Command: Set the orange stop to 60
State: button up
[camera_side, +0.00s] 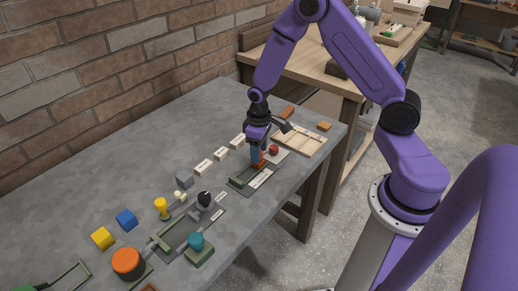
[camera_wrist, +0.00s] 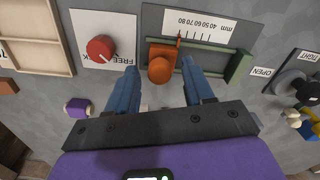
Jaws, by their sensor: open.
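The orange stop (camera_wrist: 160,68) has a round knob and sits on a green rail (camera_wrist: 215,62) in the wrist view. A white mm scale (camera_wrist: 205,27) lies behind the rail, its numbers upside down, with 80 towards the left and 40 towards the right. A thin red pointer (camera_wrist: 179,38) stands near the 80 end; the exact reading is too small to tell. My gripper (camera_wrist: 160,75) is open, with one blue finger on each side of the orange knob and gaps showing. In the side view my gripper (camera_side: 257,157) points down over the rail and partly hides the stop.
A red knob (camera_wrist: 100,48) on a white plate marked FREE is close to the left finger. A wooden tray (camera_wrist: 40,65) lies further left. An OPEN label (camera_wrist: 261,72) and a dark knob (camera_wrist: 291,84) are on the right. Several coloured blocks and fixtures stand along the bench.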

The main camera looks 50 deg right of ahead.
aim_at(255, 168)
grip_shut()
jog(key=shift+a, duration=0.95)
grip_release()
jog(key=shift+r, duration=0.1)
notch_tip(255, 168, up, 17)
jog(key=shift+r, duration=0.15)
